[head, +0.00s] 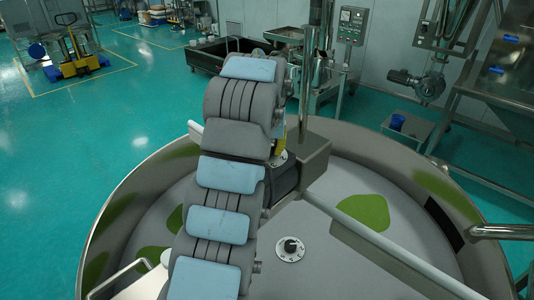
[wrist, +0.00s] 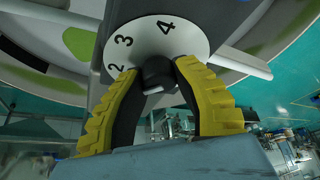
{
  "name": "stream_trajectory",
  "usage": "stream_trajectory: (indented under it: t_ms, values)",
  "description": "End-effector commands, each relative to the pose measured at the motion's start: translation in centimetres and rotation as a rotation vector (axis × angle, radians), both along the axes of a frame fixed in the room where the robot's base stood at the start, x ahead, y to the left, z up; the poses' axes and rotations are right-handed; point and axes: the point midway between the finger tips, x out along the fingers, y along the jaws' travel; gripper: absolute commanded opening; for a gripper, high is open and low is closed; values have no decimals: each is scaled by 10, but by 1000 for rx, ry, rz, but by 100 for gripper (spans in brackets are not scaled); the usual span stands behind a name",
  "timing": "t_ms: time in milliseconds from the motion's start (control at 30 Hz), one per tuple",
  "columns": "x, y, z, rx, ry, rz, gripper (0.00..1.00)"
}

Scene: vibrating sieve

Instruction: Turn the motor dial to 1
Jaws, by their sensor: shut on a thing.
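In the wrist view, a white dial plate (wrist: 143,43) shows the numbers 2, 3 and 4. Its lower part, where a 1 could be, is hidden. My gripper (wrist: 157,69) has its yellow fingers closed on the black knob (wrist: 157,73) from both sides. A white mark on the knob faces down toward the gripper; I cannot read which number it points to. In the head view my arm hides most of the gripper. A white plate (head: 281,157) shows beside the arm near the central post. Another dial (head: 290,248) with a black knob stands nearer on the lid.
The large round sieve (head: 360,160) with a raised metal rim surrounds the post. Metal bars (head: 380,243) cross its lid. A control box (head: 352,25) and other machines stand behind. The teal floor at left is mostly clear.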

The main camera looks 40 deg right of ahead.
Motion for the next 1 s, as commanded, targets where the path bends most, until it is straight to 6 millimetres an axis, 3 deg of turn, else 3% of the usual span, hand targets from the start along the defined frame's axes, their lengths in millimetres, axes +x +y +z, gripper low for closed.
stream_trajectory:
  t_ms: [500, 1000]
  values:
    - [0, 0, -2, 1, 2, 403, 0]
    - [0, 0, -2, 0, 3, 527, 0]
